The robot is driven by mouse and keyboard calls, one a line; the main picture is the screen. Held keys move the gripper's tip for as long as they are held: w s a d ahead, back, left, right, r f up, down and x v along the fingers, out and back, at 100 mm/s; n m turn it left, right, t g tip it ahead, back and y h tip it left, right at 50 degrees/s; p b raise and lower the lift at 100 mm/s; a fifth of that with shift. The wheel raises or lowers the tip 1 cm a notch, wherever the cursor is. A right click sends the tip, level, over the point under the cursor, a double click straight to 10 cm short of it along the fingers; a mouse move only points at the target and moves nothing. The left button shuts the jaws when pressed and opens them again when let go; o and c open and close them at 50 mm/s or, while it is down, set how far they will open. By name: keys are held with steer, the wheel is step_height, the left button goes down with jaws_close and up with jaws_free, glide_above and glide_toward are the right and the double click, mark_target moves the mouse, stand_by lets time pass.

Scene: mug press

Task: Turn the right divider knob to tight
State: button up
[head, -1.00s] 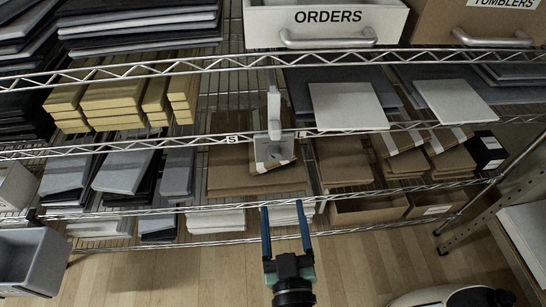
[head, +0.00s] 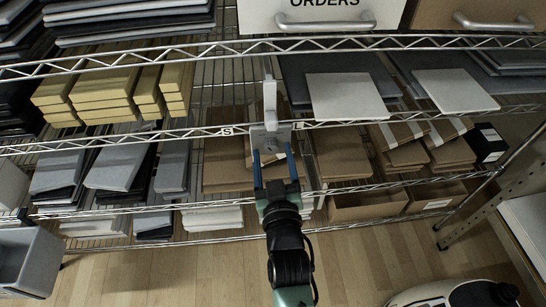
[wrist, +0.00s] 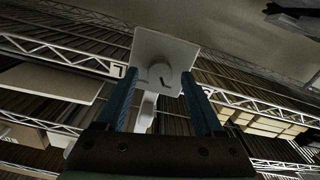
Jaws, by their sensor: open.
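The divider knob (wrist: 160,74) is a pale round knob with a small dark mark, on a light grey square plate (wrist: 172,46) in the wrist view. In the head view the plate (head: 271,134) sits on the front rail of the middle wire shelf, below an upright pale divider (head: 270,96). My gripper (head: 272,150) is open, its two blue fingers pointing at the plate. In the wrist view the fingers (wrist: 159,78) stand on either side of the knob with gaps. I cannot tell how deep the knob is between them.
A label "S" (head: 227,132) is on the rail left of the plate. Stacked brown boxes (head: 225,165) lie behind and below the rail. Wire shelf rails (head: 400,192) cross below, near my arm. The wooden floor in front (head: 170,275) is clear.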

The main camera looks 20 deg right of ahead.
jaws_close()
stand_by(0.3)
steer(key=shift+m, duration=0.3)
steer(key=m, duration=0.2)
steer(key=shift+m+p, duration=0.3)
steer(key=shift+m, duration=0.1)
steer(key=m, duration=0.3)
steer(key=shift+m, duration=0.4)
steer(key=m, duration=0.6)
steer(key=shift+s+d+f+m+p, duration=0.1)
steer(key=shift+m+p, duration=0.2)
steer(key=shift+p, duration=0.1)
